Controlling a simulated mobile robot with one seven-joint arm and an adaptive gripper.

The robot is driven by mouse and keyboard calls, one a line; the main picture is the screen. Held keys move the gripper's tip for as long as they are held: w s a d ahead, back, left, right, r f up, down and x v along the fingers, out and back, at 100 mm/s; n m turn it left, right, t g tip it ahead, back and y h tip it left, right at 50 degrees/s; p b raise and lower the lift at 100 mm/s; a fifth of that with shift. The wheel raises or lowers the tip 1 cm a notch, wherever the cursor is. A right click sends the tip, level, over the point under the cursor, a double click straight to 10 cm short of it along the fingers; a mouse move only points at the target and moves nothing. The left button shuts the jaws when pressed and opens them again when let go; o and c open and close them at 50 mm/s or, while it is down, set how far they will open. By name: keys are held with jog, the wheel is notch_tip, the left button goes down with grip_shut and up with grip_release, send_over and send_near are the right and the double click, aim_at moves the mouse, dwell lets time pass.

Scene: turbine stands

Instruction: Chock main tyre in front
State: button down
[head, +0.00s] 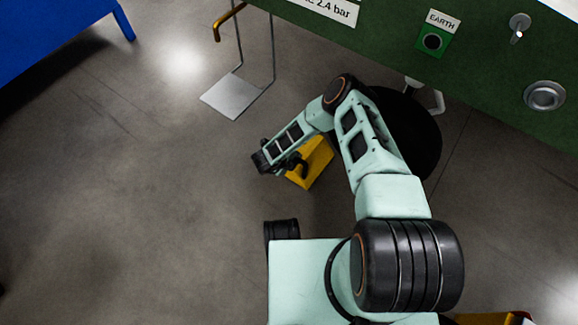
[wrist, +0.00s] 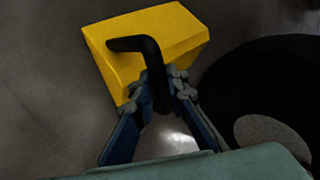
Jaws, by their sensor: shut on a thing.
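The main tyre (head: 418,135) is black and stands under the green panel, partly hidden by my arm in the head view. In the wrist view the tyre (wrist: 240,80) fills the right side. The chock is a yellow wedge (head: 318,165) with a black bent handle. I cannot tell whether the chock touches the floor.
A green panel (head: 480,60) with an EARTH socket (head: 433,41) overhangs the tyre. A thin stand with a pale foot plate (head: 231,95) is behind the chock. A blue bench (head: 60,30) is at the upper left. The floor at left is clear.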

send_over(314, 153)
jog(key=a, duration=0.2)
jog(key=shift+w+f+b, duration=0.3)
jog(key=shift+w+f, duration=0.15)
jog(key=shift+s+d, duration=0.1)
jog(key=shift+d, duration=0.1)
jog(key=shift+s+d+f, duration=0.1)
jog(key=shift+s+d, duration=0.1)
jog(key=shift+d, duration=0.2)
jog(key=shift+s+d+f, duration=0.1)
jog(key=shift+s+d, duration=0.05)
jog(key=shift+d, duration=0.25)
jog(key=shift+s+p, duration=0.1)
jog(key=shift+p, duration=0.25)
